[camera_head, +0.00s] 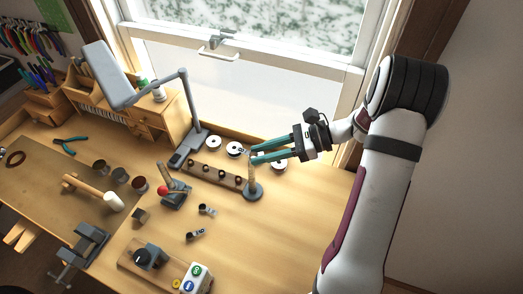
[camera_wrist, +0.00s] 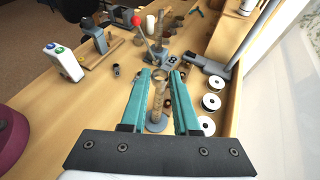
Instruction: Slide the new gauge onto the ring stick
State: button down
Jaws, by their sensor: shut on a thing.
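The ring stick (camera_head: 252,176) is a slim tan tapered post, upright on a round grey base (camera_head: 254,192); it also shows in the wrist view (camera_wrist: 157,102). My gripper (camera_head: 252,156) has teal fingers and reaches in from the right, level with the stick's top. In the wrist view my gripper (camera_wrist: 162,72) is shut on a small ring-like piece, the gauge (camera_wrist: 160,75), at or just over the stick's tip. The fingers partly hide the gauge. I cannot tell whether it is around the stick or only above it.
A wooden block with several round pits (camera_head: 213,175) lies left of the stick. White spools (camera_head: 234,149) stand behind it near the window. The front right bench is clear.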

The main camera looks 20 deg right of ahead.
jog(key=shift+f, duration=0.25)
jog(key=shift+s+f, duration=0.1)
jog(key=shift+f, duration=1.45)
jog(key=c, duration=0.6)
grip_release()
jog(key=shift+r, duration=0.1)
jog(key=v, duration=1.5)
jog(key=shift+s+d+r, duration=0.15)
jog(key=shift+d, duration=0.2)
jog(key=shift+a, duration=0.1)
